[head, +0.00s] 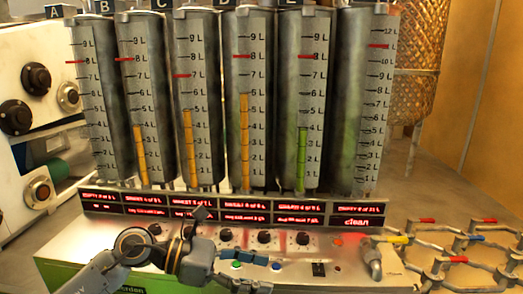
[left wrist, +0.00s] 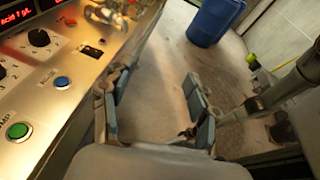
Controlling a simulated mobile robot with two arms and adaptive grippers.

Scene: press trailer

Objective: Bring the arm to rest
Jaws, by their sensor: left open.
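My left gripper (head: 248,271) is low in the head view, in front of the sloped control panel (head: 345,255). My left arm (head: 135,247) comes in from the lower left. In the left wrist view the left gripper (left wrist: 155,108) has its two grey-blue finger pads wide apart. Nothing is between them; only floor shows behind. The panel lies to the left of the fingers there. I cannot tell whether the gripper touches the panel. My right gripper does not show clearly in either view.
Several tall metal tanks (head: 210,100) with level scales stand behind the panel. Metal pipes with coloured handles (head: 455,259) lie at right. A white cabinet with dark knobs (head: 37,79) stands at left. A blue drum (left wrist: 213,22) stands on open floor (left wrist: 170,75).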

